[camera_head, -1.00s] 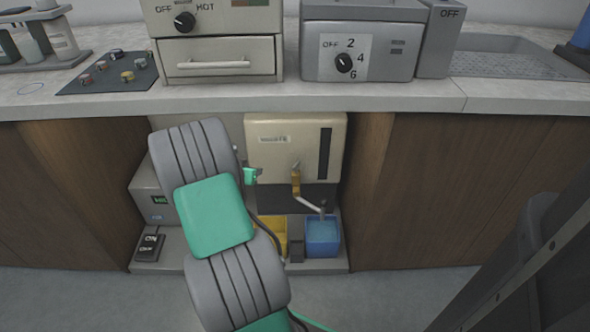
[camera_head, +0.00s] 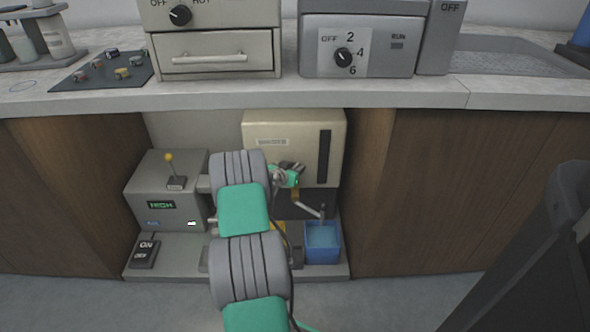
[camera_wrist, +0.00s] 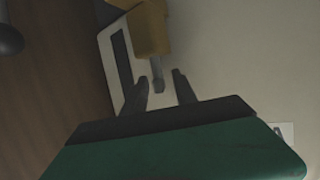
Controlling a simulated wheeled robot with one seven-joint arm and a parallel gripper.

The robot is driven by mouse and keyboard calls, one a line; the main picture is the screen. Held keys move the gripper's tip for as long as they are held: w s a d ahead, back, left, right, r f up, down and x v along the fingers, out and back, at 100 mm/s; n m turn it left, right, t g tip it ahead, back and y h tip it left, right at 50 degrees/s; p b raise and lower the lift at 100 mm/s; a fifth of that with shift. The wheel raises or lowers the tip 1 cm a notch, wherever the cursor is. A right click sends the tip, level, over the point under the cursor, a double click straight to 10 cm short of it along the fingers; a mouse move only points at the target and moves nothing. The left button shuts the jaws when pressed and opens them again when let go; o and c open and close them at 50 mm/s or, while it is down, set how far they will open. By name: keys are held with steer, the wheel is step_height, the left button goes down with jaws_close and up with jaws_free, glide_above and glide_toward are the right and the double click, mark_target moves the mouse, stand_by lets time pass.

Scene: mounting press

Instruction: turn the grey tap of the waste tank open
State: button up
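The cream waste tank (camera_head: 325,120) hangs under the counter. Below it in the head view are the tap's brass body (camera_head: 296,196) and its pale spout (camera_head: 308,209), which slopes toward a blue bucket (camera_head: 323,245). My gripper (camera_head: 292,168) is in front of the tank's lower part and hides the tap's handle there. In the wrist view the brass body (camera_wrist: 150,28) shows, with the small grey tap handle (camera_wrist: 157,75) below it. My gripper (camera_wrist: 159,80) is open, its two dark fingers apart, with the handle's end between or just beyond the tips. I cannot tell if they touch.
A grey unit with a yellow-knobbed lever (camera_head: 170,165) and an ON/OFF switch (camera_head: 146,252) stand left of my arm. The counter edge (camera_head: 400,101) overhangs above, and a wooden panel (camera_head: 450,190) closes the right side.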

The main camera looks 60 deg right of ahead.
jaws_close()
stand_by(0.3)
steer(key=shift+s+r+n+t+p, duration=0.1)
steer(key=shift+r+n+t+p, duration=0.05)
steer(key=shift+n+t+p, duration=0.35)
steer(key=shift+s+n+t+y+p, duration=0.1)
steer(key=shift+n+t+y+p, duration=0.2)
steer(key=shift+n+t+p, duration=0.6)
steer(key=n+t, duration=0.2)
steer(key=shift+f+t+y, duration=0.25)
steer(key=shift+t+y, duration=0.05)
steer(key=shift+y, duration=0.1)
steer(key=shift+w+n+t+b, duration=0.2)
steer(key=shift+n+t+b, duration=0.15)
steer(key=shift+n+t, duration=0.05)
jaws_free()
